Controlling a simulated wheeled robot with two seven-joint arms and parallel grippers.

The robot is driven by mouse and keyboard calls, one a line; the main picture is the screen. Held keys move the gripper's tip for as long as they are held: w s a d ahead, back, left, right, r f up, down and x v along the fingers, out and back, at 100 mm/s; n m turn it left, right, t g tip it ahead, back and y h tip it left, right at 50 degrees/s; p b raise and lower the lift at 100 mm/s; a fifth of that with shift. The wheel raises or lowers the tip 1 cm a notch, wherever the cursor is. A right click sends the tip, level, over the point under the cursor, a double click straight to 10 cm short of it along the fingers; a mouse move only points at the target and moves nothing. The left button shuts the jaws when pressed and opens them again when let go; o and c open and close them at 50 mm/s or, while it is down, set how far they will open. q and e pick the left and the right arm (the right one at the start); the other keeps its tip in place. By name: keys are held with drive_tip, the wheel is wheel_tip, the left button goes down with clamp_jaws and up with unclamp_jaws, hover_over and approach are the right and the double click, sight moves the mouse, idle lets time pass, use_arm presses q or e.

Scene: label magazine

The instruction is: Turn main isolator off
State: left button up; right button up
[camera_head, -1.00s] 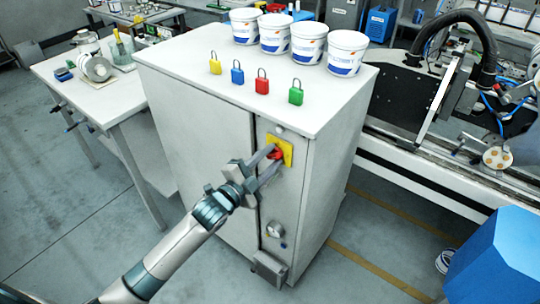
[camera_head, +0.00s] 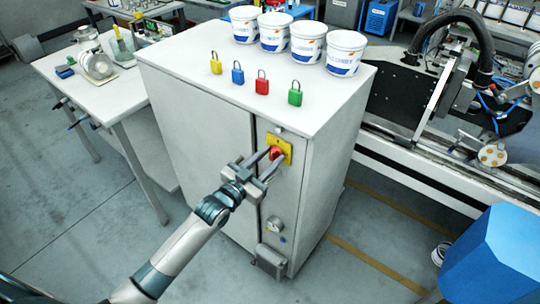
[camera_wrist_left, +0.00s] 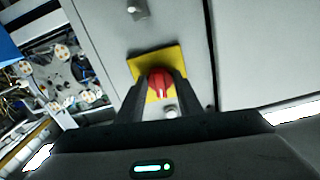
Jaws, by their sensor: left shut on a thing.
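The main isolator is a red rotary knob (camera_head: 276,154) on a yellow plate (camera_head: 286,148) on the front of the grey cabinet (camera_head: 196,120). My left gripper (camera_head: 271,163) reaches it from the front and is shut on the knob. In the left wrist view the red knob (camera_wrist_left: 160,84) sits between the two dark fingers (camera_wrist_left: 156,100), with a white mark on its lower part. The yellow plate (camera_wrist_left: 146,66) looks tilted there because the wrist is rolled. My right gripper is not in view.
Yellow (camera_head: 216,66), blue (camera_head: 238,75), red (camera_head: 262,86) and green (camera_head: 295,96) padlocks stand on the cabinet top, with several white tubs (camera_head: 307,42) behind. A round gauge-like fitting (camera_head: 274,225) is below the knob. A white table (camera_head: 90,95) stands left, machinery right.

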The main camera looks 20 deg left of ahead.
use_arm(q)
drive_tip(key=shift+f+n, duration=0.1)
drive_tip(key=shift+n, duration=0.7)
drive_tip(key=o, duration=1)
drive_tip(key=shift+o, duration=0.2)
drive_tip(key=shift+s, duration=0.1)
drive_tip(key=shift+s+a, duration=0.15)
drive_tip(key=shift+s, duration=0.25)
drive_tip(key=b+v, duration=0.5)
drive_tip(key=v, duration=1.1)
drive_tip(key=shift+s, duration=0.2)
drive_tip(key=shift+a, duration=0.1)
